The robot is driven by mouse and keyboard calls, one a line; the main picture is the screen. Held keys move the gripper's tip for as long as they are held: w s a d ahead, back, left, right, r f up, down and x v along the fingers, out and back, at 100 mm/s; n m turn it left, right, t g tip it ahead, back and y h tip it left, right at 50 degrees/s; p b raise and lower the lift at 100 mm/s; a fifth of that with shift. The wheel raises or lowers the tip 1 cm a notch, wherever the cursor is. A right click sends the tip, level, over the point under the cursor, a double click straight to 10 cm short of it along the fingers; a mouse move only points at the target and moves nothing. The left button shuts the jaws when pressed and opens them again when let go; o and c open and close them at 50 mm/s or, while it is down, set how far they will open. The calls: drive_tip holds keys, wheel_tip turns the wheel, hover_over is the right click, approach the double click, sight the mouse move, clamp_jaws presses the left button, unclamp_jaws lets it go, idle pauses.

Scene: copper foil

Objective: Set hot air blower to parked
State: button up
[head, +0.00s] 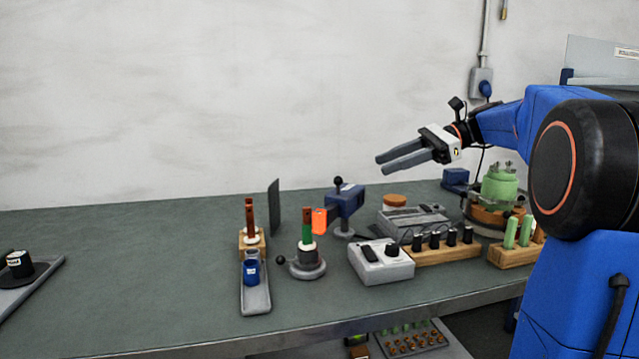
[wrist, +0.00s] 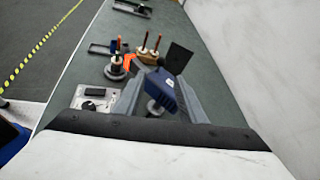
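The hot air blower is a dark blue box (head: 345,202) on a grey round-footed stand, with a black knob on top. Its orange nozzle end (head: 320,221) points left, towards a round grey stand (head: 307,267) that holds a green and copper-brown upright piece (head: 307,229). In the wrist view the blue blower (wrist: 160,88) shows between my finger tips, below them. My gripper (head: 380,165) is open and empty, in the air above and to the right of the blower, apart from it. Its two fingers are also seen spread in the wrist view (wrist: 161,95).
A white control box (head: 381,263) stands in front of the blower. A grey device (head: 412,222), a wooden rack of black-topped pieces (head: 440,253) and a green pot (head: 499,188) stand to the right. A dark upright plate (head: 273,207) is behind left. The left bench is mostly clear.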

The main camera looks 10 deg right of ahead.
sight(342, 197)
drive_tip(key=x, duration=1.7)
drive_tip(key=shift+w, duration=0.2)
drive_tip(key=shift+a, duration=0.15)
drive_tip(key=shift+c, duration=0.6)
clamp_jaws()
